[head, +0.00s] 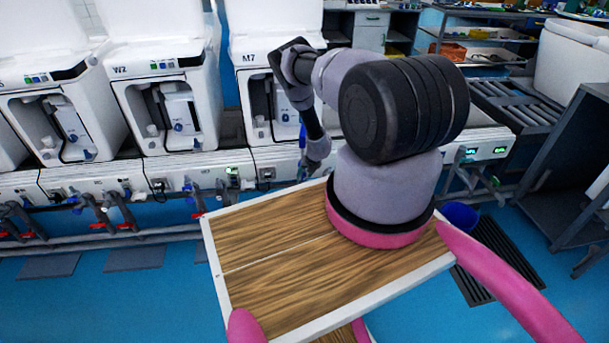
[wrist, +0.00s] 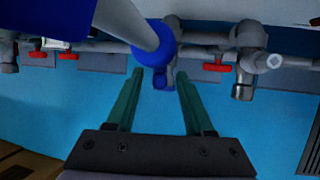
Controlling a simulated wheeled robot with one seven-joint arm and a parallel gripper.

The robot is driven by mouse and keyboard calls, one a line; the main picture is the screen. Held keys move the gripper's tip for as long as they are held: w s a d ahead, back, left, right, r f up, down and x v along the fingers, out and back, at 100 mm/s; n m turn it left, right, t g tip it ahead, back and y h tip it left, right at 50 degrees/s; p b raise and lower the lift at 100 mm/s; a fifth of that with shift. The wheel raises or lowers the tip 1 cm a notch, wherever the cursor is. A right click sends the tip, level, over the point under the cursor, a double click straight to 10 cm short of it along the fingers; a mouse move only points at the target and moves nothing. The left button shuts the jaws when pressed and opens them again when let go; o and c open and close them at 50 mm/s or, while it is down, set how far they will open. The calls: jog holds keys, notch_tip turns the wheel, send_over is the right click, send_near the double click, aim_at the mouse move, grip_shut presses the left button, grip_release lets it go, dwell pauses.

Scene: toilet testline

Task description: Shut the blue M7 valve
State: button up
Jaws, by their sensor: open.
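In the wrist view, my gripper (wrist: 160,75) is open, with its two green fingers apart and nothing held. A blue valve part (wrist: 161,82) shows between and just beyond the fingertips. Above it a blue collar (wrist: 156,58) sits at the end of a grey hose. I cannot tell whether the fingertips touch the blue part. In the head view, the unit marked M7 (head: 248,58) stands behind my arm. My wrist hangs in front of the panel under it, and my fingers and the valve there are hidden or too small to make out.
Red handles (wrist: 216,67) sit on the pipe to either side in the wrist view, with a grey fitting (wrist: 247,62) close on the right. The W2 unit (head: 160,90) stands left of M7. Blue floor (head: 110,300) is open at the lower left.

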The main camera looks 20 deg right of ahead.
jog(key=shift+w+f, duration=0.15)
jog(key=shift+f, duration=0.2)
grip_shut()
jog(key=y, duration=0.2)
jog(key=shift+d+m+t+y, duration=0.35)
jog(key=shift+m+t+y, duration=0.05)
jog(key=t+y, duration=0.1)
jog(key=y, duration=0.1)
jog(key=f+m+t+y, duration=0.1)
jog(key=y, duration=0.2)
jog(key=shift+s+d, duration=0.2)
jog(key=shift+r+y, duration=0.1)
jog(key=shift+y, duration=0.2)
